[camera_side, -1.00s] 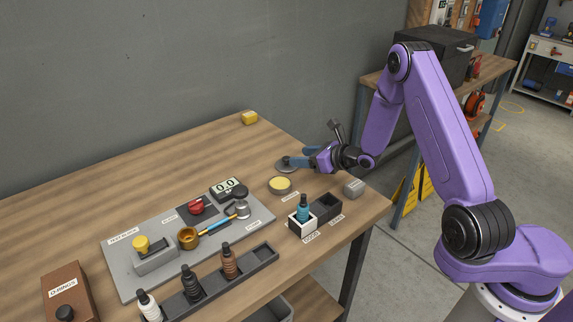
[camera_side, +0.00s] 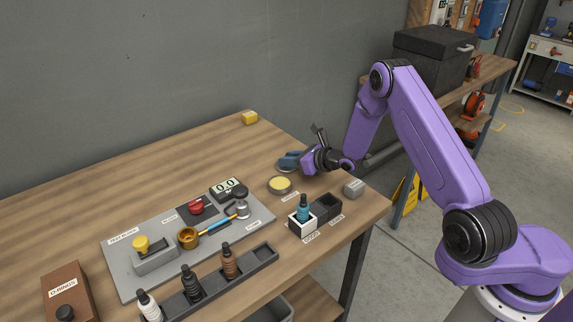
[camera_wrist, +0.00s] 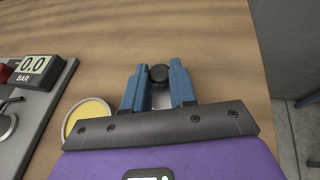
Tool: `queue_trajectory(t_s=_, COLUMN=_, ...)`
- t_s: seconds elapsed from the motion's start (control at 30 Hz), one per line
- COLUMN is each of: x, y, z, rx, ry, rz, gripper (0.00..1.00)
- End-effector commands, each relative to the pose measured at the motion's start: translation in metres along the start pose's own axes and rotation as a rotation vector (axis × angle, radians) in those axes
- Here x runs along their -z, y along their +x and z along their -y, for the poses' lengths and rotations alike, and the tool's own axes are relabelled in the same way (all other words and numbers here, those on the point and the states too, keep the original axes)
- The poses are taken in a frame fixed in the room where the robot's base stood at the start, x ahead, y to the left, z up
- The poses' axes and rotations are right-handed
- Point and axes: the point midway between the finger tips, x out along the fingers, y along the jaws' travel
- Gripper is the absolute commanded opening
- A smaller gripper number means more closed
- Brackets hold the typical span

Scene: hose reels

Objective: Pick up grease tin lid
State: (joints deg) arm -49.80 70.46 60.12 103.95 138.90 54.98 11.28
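The grease tin lid (camera_side: 285,170) is a grey disc with a dark knob, lying on the table behind the tin. In the wrist view its dark knob (camera_wrist: 159,73) shows between my two blue fingertips, with a strip of grey lid below it. My gripper (camera_side: 290,160) is tilted down over the lid, its fingers apart on either side of the knob. I see no clear grip on the knob. The fingers hide much of the lid. The open grease tin (camera_side: 279,185) with yellow content stands just in front of the lid; it also shows in the wrist view (camera_wrist: 88,115).
A grey block (camera_side: 353,187) sits near the right table edge. A holder with a teal bottle (camera_side: 303,208) stands in front. The grey test panel (camera_side: 125,270) with gauge (camera_side: 229,187) lies to the left.

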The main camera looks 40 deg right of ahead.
Motion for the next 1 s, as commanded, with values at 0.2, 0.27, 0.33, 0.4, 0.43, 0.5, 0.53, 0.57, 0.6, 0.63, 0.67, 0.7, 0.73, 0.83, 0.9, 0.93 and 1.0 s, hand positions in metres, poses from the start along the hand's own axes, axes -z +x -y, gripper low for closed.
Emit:
queue_trajectory(t_s=0.2, x=0.000, y=0.000, z=0.000, rx=0.000, ry=0.000, rz=0.000, gripper=0.00)
queue_trajectory(t_s=0.27, x=0.000, y=0.000, z=0.000, rx=0.000, ry=0.000, rz=0.000, gripper=0.00)
queue_trajectory(t_s=0.33, x=-0.001, y=0.000, z=0.000, rx=0.000, ry=0.000, rz=0.000, gripper=0.00)
queue_trajectory(t_s=0.4, x=-0.002, y=-0.001, z=0.000, rx=0.000, ry=-0.001, rz=0.001, gripper=0.00)
queue_trajectory(t_s=0.43, x=-0.003, y=-0.001, z=0.000, rx=0.000, ry=-0.001, rz=0.001, gripper=0.00)
queue_trajectory(t_s=0.5, x=-0.006, y=-0.002, z=0.000, rx=0.000, ry=-0.001, rz=0.001, gripper=0.00)
queue_trajectory(t_s=0.53, x=-0.008, y=-0.003, z=0.001, rx=0.000, ry=-0.002, rz=0.001, gripper=0.00)
queue_trajectory(t_s=0.57, x=-0.010, y=-0.004, z=0.001, rx=0.000, ry=-0.002, rz=0.002, gripper=0.00)
queue_trajectory(t_s=0.6, x=-0.014, y=-0.005, z=0.001, rx=0.001, ry=-0.003, rz=0.002, gripper=0.00)
queue_trajectory(t_s=0.63, x=-0.016, y=-0.006, z=0.000, rx=0.001, ry=-0.002, rz=0.001, gripper=0.00)
queue_trajectory(t_s=0.67, x=-0.020, y=-0.008, z=0.000, rx=0.001, ry=-0.002, rz=0.001, gripper=0.00)
queue_trajectory(t_s=0.7, x=-0.025, y=-0.010, z=0.001, rx=0.001, ry=-0.002, rz=0.003, gripper=0.00)
queue_trajectory(t_s=0.73, x=-0.030, y=-0.012, z=0.000, rx=0.001, ry=-0.002, rz=0.003, gripper=0.00)
queue_trajectory(t_s=0.83, x=-0.039, y=-0.029, z=-0.002, rx=0.003, ry=-0.001, rz=0.001, gripper=0.00)
queue_trajectory(t_s=0.9, x=-0.046, y=-0.043, z=-0.004, rx=0.003, ry=-0.001, rz=0.002, gripper=0.00)
queue_trajectory(t_s=0.93, x=-0.050, y=-0.049, z=-0.005, rx=0.003, ry=-0.001, rz=0.002, gripper=0.00)
queue_trajectory(t_s=1.0, x=-0.057, y=-0.063, z=-0.007, rx=0.003, ry=-0.001, rz=0.002, gripper=0.00)
